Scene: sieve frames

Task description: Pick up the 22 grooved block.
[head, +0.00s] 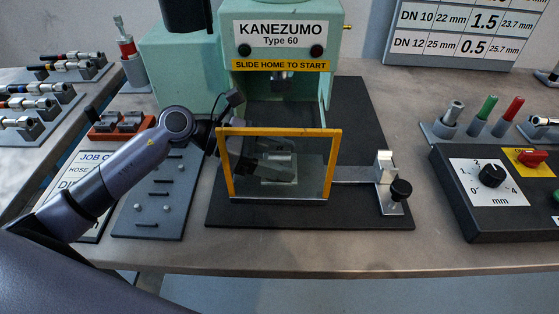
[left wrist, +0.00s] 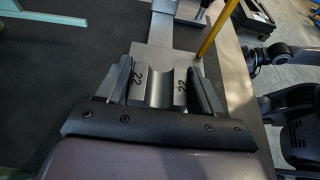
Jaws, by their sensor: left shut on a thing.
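The 22 grooved block (left wrist: 158,88) is a grey metal block with a rounded channel down its middle and a "22" on each side of it. In the left wrist view it sits between the two fingers of my left gripper (left wrist: 162,82), which is shut on it. In the head view my left gripper (head: 277,174) reaches behind the yellow-framed clear guard (head: 332,165), and the block (head: 279,160) shows through the pane. I cannot tell whether the block touches the surface below. My right gripper is not clearly in view.
The green Kanezumo press (head: 225,60) stands behind the guard on a black base mat (head: 355,110). A metal stop with a black knob (head: 400,190) is at the right. A dial box (head: 480,215) stands further right, and a grey pegged board (head: 150,222) lies left.

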